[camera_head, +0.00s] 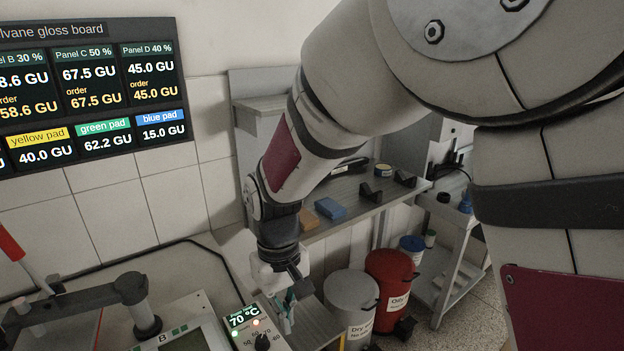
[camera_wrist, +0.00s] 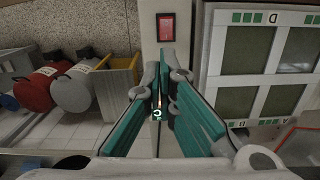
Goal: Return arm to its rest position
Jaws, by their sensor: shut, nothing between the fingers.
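My arm reaches across the head view from the upper right and bends down to my gripper (camera_head: 288,298), which points downward beside a heating unit with a lit 70 °C display (camera_head: 243,318). In the wrist view my gripper (camera_wrist: 165,78) shows its teal finger pads brought together at the tips, with nothing between them. The fingers sit over a pale surface with a red switch (camera_wrist: 166,27) beyond them. The unit's small lit display shows partly between the fingers. My arm hides part of the back shelf in the head view.
A red bin (camera_head: 388,283) and a grey bin (camera_head: 350,300) stand on the floor right of my gripper. A shelf (camera_head: 350,205) behind holds blue and orange blocks. A framed panel rack (camera_wrist: 255,65) is at right in the wrist view. A gloss board (camera_head: 95,90) hangs on the wall.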

